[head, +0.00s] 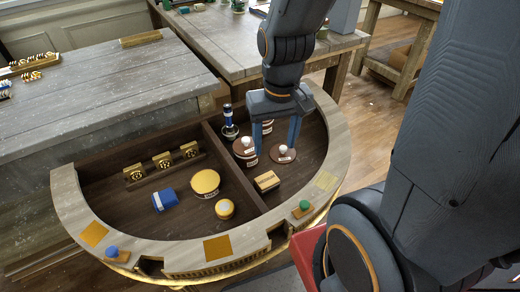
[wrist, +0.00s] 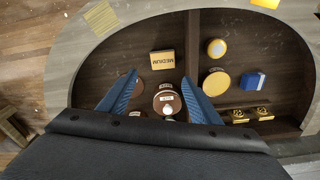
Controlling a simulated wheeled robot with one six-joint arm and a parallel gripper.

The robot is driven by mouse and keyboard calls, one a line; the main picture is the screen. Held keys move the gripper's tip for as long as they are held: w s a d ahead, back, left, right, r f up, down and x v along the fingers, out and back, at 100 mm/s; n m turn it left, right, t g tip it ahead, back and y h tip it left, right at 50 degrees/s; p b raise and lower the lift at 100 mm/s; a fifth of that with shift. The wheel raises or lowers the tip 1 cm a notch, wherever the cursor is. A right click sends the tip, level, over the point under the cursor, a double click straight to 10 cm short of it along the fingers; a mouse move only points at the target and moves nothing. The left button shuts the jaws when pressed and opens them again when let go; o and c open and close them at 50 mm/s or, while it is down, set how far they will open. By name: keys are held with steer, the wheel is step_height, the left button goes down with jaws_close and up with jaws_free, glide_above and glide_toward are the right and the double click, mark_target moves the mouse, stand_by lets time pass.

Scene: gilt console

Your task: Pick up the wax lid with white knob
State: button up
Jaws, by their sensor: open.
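The left one (head: 239,146) sits higher, over a labelled round body; the right one (head: 283,159) lies lower. I cannot tell which is the wax lid. My gripper (head: 275,146) points down over this pair, open and empty. In the wrist view, the fingers (wrist: 159,77) straddle a brown round piece with a white label (wrist: 167,97). Another brown round piece (wrist: 138,89) is partly hidden by the left finger.
A yellow block marked MEDIUM (head: 266,181) lies in front of the lids. A blue-and-white upright piece (head: 229,119) stands behind left. A wooden divider (head: 235,169) separates the left compartment, which holds yellow round tins (head: 205,182) and a blue block (head: 164,200). The curved rim (head: 160,250) surrounds both.

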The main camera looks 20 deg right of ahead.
steer(key=o, duration=0.8)
steer(key=w+d+f+m, duration=0.1)
steer(key=w+m, duration=0.1)
steer(key=w+d+f+m, duration=0.1)
steer(key=w+m, duration=0.1)
steer(key=w+d+f+m, duration=0.1)
steer(key=w+f+m, duration=0.1)
steer(key=shift+w+d+b, duration=0.2)
steer(key=shift+w+b, duration=0.15)
steer(key=shift+w, duration=0.05)
steer(key=m, duration=0.9)
glide_above(283, 148)
steer(key=shift+g, duration=0.4)
step_height(283, 148, down, 6)
steer(key=shift+a+b, duration=0.1)
steer(key=shift+b, duration=0.3)
steer(key=shift+f, duration=0.3)
steer(key=shift+d+f+p, duration=0.2)
steer(key=shift+f+p, duration=0.75)
steer(key=shift+f, duration=2.7)
